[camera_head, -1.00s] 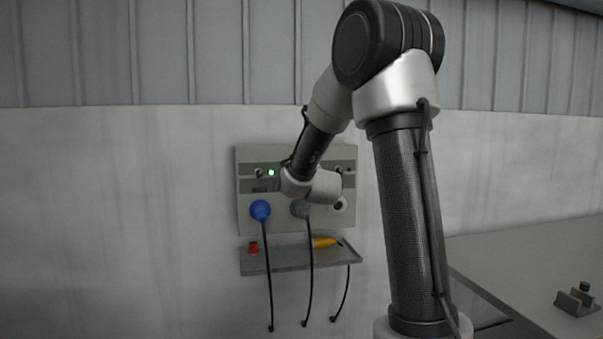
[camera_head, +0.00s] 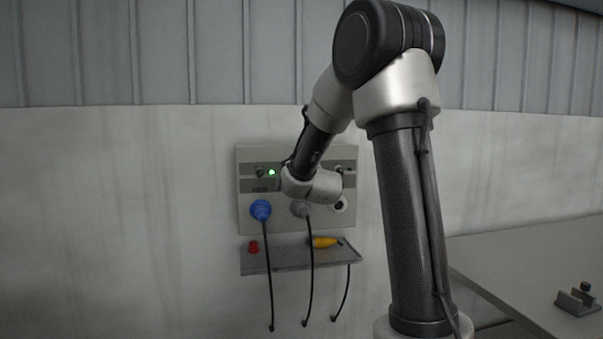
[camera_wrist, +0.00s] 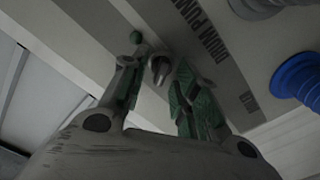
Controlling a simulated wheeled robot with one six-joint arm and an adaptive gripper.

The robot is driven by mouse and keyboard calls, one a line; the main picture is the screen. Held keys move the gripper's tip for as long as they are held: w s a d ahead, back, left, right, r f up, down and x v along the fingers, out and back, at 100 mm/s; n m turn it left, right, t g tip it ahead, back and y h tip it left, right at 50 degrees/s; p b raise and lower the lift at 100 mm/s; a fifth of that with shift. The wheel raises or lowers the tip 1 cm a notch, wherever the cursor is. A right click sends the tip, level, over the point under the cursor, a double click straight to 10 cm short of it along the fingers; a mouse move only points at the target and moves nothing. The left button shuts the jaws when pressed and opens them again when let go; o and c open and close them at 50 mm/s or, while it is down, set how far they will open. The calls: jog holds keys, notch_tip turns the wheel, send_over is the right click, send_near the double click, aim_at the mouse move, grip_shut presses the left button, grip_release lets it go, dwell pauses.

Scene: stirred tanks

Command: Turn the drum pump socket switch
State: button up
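The grey socket panel (camera_head: 247,222) hangs on the wall in the head view. In the wrist view a label strip reading "DRUM PUMP" (camera_wrist: 202,32) runs beside a small metal toggle switch (camera_wrist: 160,70). My gripper (camera_wrist: 160,63) is open, with its green-padded fingers on either side of this switch. There seems to be a gap on both sides; contact cannot be told. A dark green lamp (camera_wrist: 135,37) near the left fingertip looks unlit. In the head view my arm hides the fingers and the middle of the panel.
A lit green lamp (camera_head: 271,172) is at the panel's left. Below are a blue plug (camera_head: 260,210), a grey plug (camera_head: 301,208) and a socket (camera_head: 340,204). A shelf (camera_head: 285,258) holds a red object (camera_head: 253,247) and a yellow one (camera_head: 323,242). Cables hang down.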

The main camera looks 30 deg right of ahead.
jog(key=shift+s, duration=0.1)
jog(key=v, duration=1.1)
jog(key=shift+s, duration=0.35)
jog(key=shift+a, duration=0.15)
